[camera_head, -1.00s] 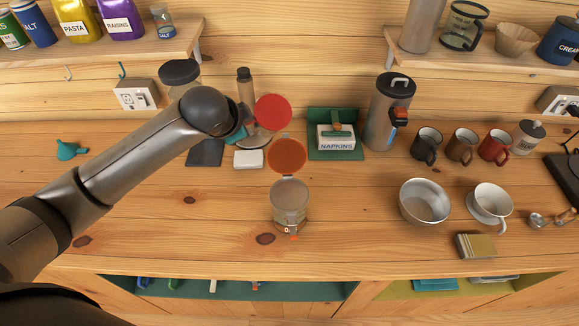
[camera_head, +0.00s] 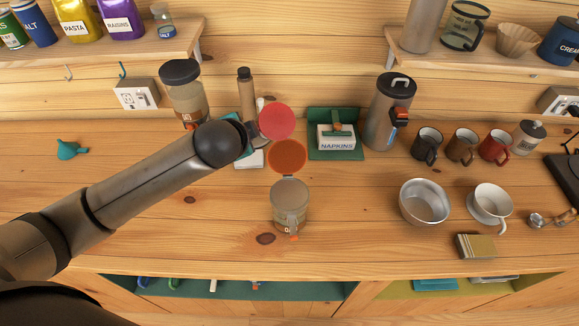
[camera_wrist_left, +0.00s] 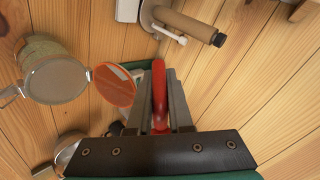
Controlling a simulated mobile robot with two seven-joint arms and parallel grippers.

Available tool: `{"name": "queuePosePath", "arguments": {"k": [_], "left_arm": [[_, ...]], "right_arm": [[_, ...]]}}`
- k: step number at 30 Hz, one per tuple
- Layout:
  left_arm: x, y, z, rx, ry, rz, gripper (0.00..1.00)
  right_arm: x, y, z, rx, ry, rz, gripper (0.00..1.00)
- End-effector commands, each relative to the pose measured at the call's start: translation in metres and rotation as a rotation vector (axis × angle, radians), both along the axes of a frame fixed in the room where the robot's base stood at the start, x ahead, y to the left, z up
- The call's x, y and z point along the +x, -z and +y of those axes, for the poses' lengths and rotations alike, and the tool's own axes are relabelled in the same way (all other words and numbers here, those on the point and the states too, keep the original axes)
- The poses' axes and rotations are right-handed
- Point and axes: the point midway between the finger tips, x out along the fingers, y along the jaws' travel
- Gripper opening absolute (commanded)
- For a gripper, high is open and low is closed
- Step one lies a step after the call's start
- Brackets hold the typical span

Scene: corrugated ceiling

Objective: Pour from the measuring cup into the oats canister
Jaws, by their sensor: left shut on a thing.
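The red measuring cup (camera_head: 277,121) shows as a red disc above the back of the counter. My left gripper (camera_head: 256,129) is shut on it; in the left wrist view the red handle (camera_wrist_left: 160,95) sits between the fingers. I cannot see its contents. The oats canister (camera_head: 290,209) is a clear jar standing upright on the counter, lower than the cup and slightly right of it. Its orange-lined lid (camera_head: 288,157) is swung open behind its mouth. Its label is only partly readable. The canister also shows at left in the wrist view (camera_wrist_left: 55,76), apart from the gripper. My right gripper is not in view.
A black-lidded jar (camera_head: 184,92), a brown bottle (camera_head: 246,93) and a napkin holder (camera_head: 335,140) stand behind. A metal bowl (camera_head: 423,204), a white cup (camera_head: 490,203) and several mugs are at right. The counter left of the canister is clear.

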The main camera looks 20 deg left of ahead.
Motion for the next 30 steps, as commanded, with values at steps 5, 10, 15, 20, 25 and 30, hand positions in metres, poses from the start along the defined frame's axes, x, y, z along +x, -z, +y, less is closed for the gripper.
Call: {"name": "queuePosePath", "arguments": {"k": [5, 10, 15, 20, 25, 30], "left_arm": [[-0.0003, 0.0004, -0.0009, 0.016, 0.001, -0.02, 0.0], [-0.0009, 0.0017, -0.0016, 0.032, 0.003, -0.034, 0.0], [-0.0009, 0.0025, -0.0009, 0.048, 0.001, -0.051, 0.0], [-0.0009, 0.0036, -0.0007, 0.062, 0.002, -0.066, 0.0], [-0.001, 0.0045, -0.001, 0.078, 0.003, -0.084, 0.0], [-0.0006, 0.0046, -0.0005, 0.094, 0.003, -0.101, 0.0]], "right_arm": [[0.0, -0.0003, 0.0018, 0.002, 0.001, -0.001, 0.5], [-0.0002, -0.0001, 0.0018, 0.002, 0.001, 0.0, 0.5], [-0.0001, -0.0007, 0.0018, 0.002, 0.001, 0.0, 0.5], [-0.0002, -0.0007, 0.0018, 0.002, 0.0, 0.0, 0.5], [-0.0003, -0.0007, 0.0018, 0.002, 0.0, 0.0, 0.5], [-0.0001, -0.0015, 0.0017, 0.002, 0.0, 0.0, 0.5]]}}
